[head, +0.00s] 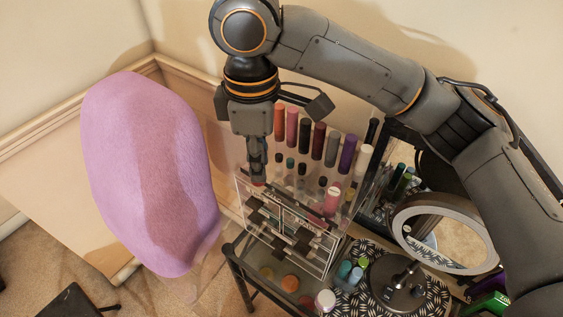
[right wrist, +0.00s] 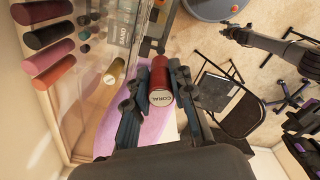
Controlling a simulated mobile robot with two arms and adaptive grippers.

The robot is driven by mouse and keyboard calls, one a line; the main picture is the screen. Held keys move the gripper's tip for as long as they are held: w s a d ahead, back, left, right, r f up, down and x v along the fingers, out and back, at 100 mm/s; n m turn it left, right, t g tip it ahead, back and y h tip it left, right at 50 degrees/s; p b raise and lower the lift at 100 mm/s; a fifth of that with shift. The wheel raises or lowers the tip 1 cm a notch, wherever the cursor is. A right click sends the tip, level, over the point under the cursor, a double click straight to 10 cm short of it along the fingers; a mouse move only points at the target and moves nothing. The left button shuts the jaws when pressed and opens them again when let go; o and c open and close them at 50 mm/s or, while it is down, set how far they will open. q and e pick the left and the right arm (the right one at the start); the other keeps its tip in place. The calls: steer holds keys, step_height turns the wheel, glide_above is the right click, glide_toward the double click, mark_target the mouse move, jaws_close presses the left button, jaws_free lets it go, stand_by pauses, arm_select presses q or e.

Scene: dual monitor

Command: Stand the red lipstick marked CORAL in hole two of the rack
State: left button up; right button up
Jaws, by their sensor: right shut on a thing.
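The red lipstick (right wrist: 161,78) has CORAL printed on its pale end, which faces the right wrist camera. My right gripper (right wrist: 160,88) is shut on it, one finger on each side. The rack holds rows of coloured tubes. The hole under the gripper is hidden, and I cannot tell whether the lipstick touches the rack. An arm with a small gripper (right wrist: 238,34), apparently my left, shows far off in the right wrist view.
Tall tubes, including an orange one (head: 280,120) and a purple one (head: 347,153), line the rack's back. A pink tube (head: 332,199) stands near its front right. A ring mirror (head: 398,232) stands right of the rack. A lilac chair (head: 150,170) is at the left.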

steer(key=w+d+f+p, duration=0.1)
steer(key=w+f, duration=0.1)
steer(key=f, duration=0.1)
steer(key=w+d+f+p, duration=0.1)
steer(key=w+f, duration=0.1)
steer(key=f, duration=0.1)
steer(key=w+d+f+p, duration=0.1)
steer(key=w+f, duration=0.2)
steer(key=shift+d+f, duration=0.1)
steer(key=shift+d, duration=0.2)
steer(key=shift+f, duration=0.4)
arm_select(q)
step_height(320, 180, up, 3)
steer(key=shift+a+r, duration=0.15)
arm_select(e)
steer(key=shift+s+a+f, duration=0.1)
steer(key=shift+f, duration=0.05)
steer(key=o, duration=0.9)
steer(key=shift+f, duration=0.15)
